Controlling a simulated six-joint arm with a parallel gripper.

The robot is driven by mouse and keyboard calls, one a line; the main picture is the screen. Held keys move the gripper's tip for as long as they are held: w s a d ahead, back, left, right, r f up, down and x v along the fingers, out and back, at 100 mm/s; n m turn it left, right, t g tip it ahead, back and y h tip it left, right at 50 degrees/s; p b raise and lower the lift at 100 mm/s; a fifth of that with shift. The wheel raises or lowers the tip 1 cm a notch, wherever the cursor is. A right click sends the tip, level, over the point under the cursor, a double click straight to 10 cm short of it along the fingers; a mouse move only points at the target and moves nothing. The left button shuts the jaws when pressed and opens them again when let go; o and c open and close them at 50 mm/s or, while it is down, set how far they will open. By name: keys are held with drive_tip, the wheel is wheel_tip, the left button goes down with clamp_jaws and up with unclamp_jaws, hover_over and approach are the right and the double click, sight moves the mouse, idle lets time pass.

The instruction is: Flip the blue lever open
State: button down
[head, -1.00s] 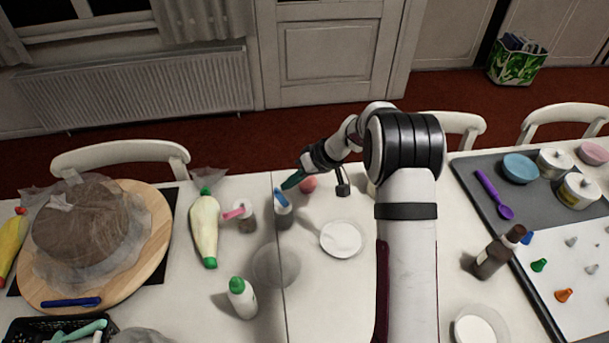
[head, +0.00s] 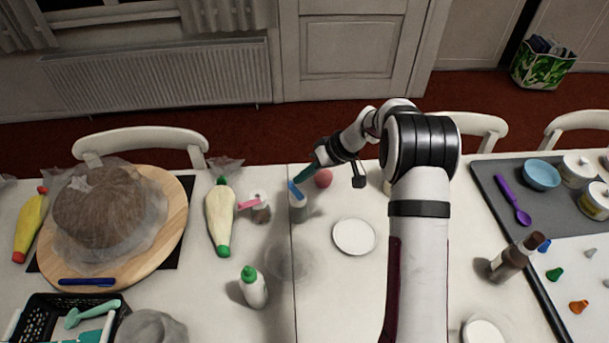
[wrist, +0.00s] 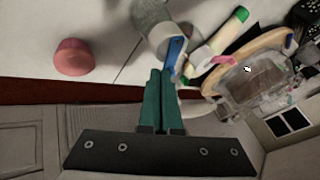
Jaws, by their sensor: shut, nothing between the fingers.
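The blue lever (head: 297,193) stands on top of a small grey-white container (head: 299,213) near the table's middle seam. In the wrist view the blue lever (wrist: 173,55) lies slanted by the container's white rim. My gripper (head: 299,178) has green fingers and comes in from the right, at the lever's upper end. In the wrist view the fingertips (wrist: 161,70) are together and empty, close beside the lever's lower end; I cannot tell whether they touch. How far open the lever is cannot be told clearly.
A similar container with a pink lever (head: 249,204) stands just left, beside a piping bag (head: 220,225). A pink ball-like thing (head: 323,178) lies right of the blue lever's container. A white plate (head: 354,236) and a green-capped bottle (head: 253,290) are nearer.

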sight(290, 184)
drive_tip(key=n+g, duration=0.1)
drive_tip(key=a+n, duration=0.1)
drive_tip(key=shift+w+n+g, duration=0.1)
drive_tip(key=shift+n+g, duration=0.3)
drive_tip(key=a+n+g, duration=0.1)
drive_tip(key=n+g, duration=0.1)
drive_tip(key=n, duration=0.1)
drive_tip(key=shift+a, duration=0.2)
drive_tip(key=shift+s+a, duration=0.4)
drive_tip(key=shift+s, duration=0.05)
drive_tip(key=shift+s+a+n+g+h, duration=0.2)
drive_tip(key=shift+s+a+n+g, duration=0.3)
drive_tip(key=shift+n, duration=0.35)
drive_tip(key=shift+s+a+n+g+h, duration=0.2)
drive_tip(key=shift+s+a+n+g, duration=0.2)
drive_tip(key=shift+s+n, duration=0.35)
drive_tip(key=shift+w+d, duration=0.1)
drive_tip(key=shift+w, duration=0.05)
drive_tip(key=shift+s+d, duration=0.25)
drive_tip(key=shift+d, duration=0.5)
